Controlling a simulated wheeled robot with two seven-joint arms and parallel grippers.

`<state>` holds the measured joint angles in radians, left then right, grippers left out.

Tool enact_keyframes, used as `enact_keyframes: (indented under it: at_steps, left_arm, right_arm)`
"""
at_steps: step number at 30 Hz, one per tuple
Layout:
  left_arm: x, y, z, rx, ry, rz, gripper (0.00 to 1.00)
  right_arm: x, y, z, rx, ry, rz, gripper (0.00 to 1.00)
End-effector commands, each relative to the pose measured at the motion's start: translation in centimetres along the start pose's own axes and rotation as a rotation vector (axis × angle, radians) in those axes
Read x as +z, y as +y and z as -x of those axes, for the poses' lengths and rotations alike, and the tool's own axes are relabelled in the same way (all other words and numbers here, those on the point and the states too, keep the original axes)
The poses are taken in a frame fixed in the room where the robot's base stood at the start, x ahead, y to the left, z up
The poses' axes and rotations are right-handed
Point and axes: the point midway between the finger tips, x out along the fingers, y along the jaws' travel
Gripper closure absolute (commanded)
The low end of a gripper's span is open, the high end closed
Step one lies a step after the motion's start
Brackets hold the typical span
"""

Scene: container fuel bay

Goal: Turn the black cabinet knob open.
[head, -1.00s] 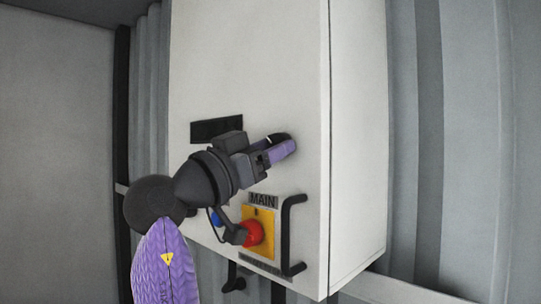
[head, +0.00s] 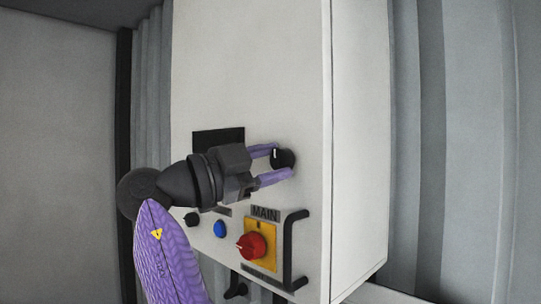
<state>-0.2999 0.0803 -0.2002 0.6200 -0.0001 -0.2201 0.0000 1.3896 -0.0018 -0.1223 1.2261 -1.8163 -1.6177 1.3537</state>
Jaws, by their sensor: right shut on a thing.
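The black cabinet knob (head: 286,158) is round, with a short white mark, and sits on the front of the white cabinet (head: 255,65), right of a dark rectangular panel. My right gripper (head: 281,163) comes in from the left with purple fingers. It is shut on the knob, one finger at its upper left and one below. The fingers hide part of the knob's rim. The white mark stands close to upright. The cabinet front is flush with its side. My left gripper is out of view.
Below are a red rotary switch (head: 252,246) on a yellow plate marked MAIN, a blue button (head: 219,229), a black button (head: 192,219) and a black bar handle (head: 290,250) sticking out at the right. Corrugated wall lies on both sides.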

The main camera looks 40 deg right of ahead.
Motion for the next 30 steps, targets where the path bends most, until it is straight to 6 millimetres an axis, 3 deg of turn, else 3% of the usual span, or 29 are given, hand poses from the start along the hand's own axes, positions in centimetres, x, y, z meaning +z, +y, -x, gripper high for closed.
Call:
enact_keyframes:
  at_steps: [21, 22, 26, 30]
  left_arm:
    - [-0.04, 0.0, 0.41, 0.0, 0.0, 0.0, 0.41]
    - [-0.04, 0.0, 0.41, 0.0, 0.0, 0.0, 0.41]
    - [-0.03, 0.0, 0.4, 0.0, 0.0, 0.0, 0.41]
    - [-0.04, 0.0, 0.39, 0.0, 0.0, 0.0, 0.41]
  right_arm:
    - [-0.13, -0.19, 0.01, 0.017, -0.002, -0.065, 1.0]
    - [-0.13, -0.18, 0.01, 0.017, -0.002, -0.065, 0.45]
    - [-0.1, -0.15, 0.02, 0.019, -0.003, -0.064, 0.18]
    - [-0.07, -0.12, 0.01, 0.02, -0.003, -0.063, 0.15]
